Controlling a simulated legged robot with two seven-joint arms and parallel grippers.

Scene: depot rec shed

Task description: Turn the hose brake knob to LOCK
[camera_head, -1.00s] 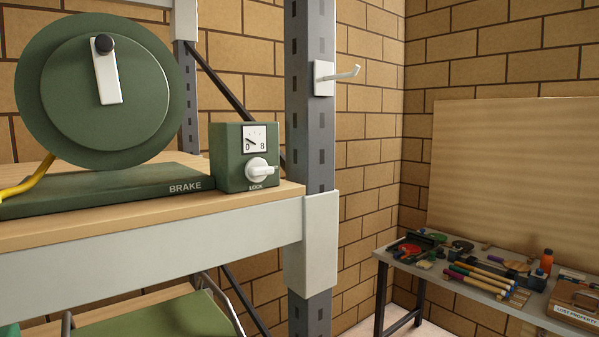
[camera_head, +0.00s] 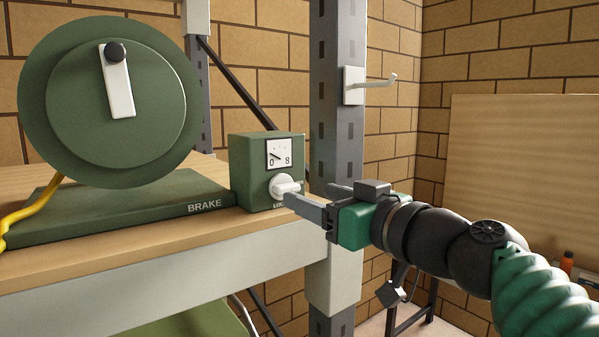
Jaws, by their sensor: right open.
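The hose brake knob (camera_head: 283,187) is white and sits on the front of a small green box (camera_head: 254,175) on the shelf. Its handle points to the right, and the LOCK label below it is partly hidden by a gripper finger. A gauge (camera_head: 279,154) marked 0 and 8 is above the knob. My right gripper (camera_head: 308,196) is open, just right of the knob. Its near finger overlaps the knob's lower right in the picture; I cannot tell whether they touch. My left gripper is not in view.
The green hose reel (camera_head: 70,130) with a white crank and its base marked BRAKE stand left of the box. The wooden shelf (camera_head: 130,238) has a pale front beam.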

